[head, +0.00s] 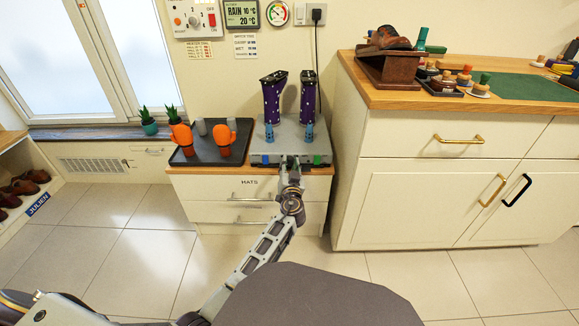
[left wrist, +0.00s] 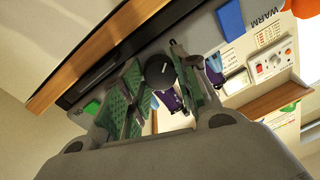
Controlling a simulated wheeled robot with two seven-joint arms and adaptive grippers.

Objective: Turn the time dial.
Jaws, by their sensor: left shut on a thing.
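The grey dryer unit (head: 305,141) stands on a low cabinet, with two purple boots (head: 271,100) upright on it. A dark round dial (left wrist: 159,71) on its front shows in the left wrist view. My left gripper (head: 290,160) reaches the middle of the unit's front, between a blue patch (head: 267,160) and a green patch (head: 317,159). In the left wrist view its green-padded fingers (left wrist: 158,82) stand on either side of the dial, shut on it. In the head view the gripper hides the dial, so its pointer cannot be read. My right gripper is not in view.
A dark tray (head: 210,153) with orange gloves (head: 181,138) lies left of the unit. A taller cabinet (head: 395,135) stands close on the right. A wall panel (head: 195,18) with a knob hangs above. The tiled floor in front is clear.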

